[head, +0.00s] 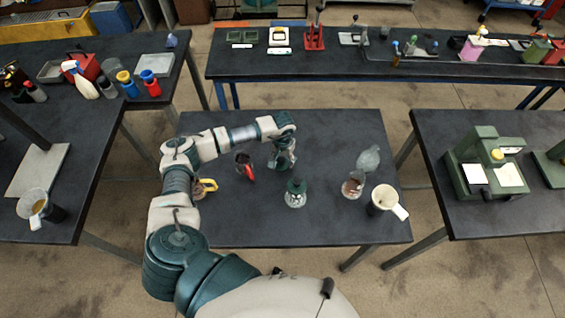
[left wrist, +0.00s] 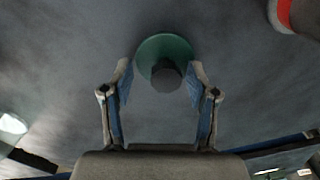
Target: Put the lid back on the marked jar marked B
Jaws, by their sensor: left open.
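A round green lid (left wrist: 150,50) with a dark knob is under my left gripper (left wrist: 160,78) in the left wrist view. The two fingers are apart, one on each side of the knob, and hold nothing. In the head view my left gripper (head: 283,164) is low over the middle of the table and largely hides the lid. A clear glass jar with a green top (head: 295,194) stands nearer to me. A glass jar with brown contents (head: 353,185) and a clear glass vessel (head: 368,159) are at the right. No letter B is readable. My right gripper is not in view.
A yellow-handled vessel (head: 207,186) is partly behind my arm. A white-handled beaker (head: 386,200) stands at the right. The table's (head: 250,226) near part is mostly clear.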

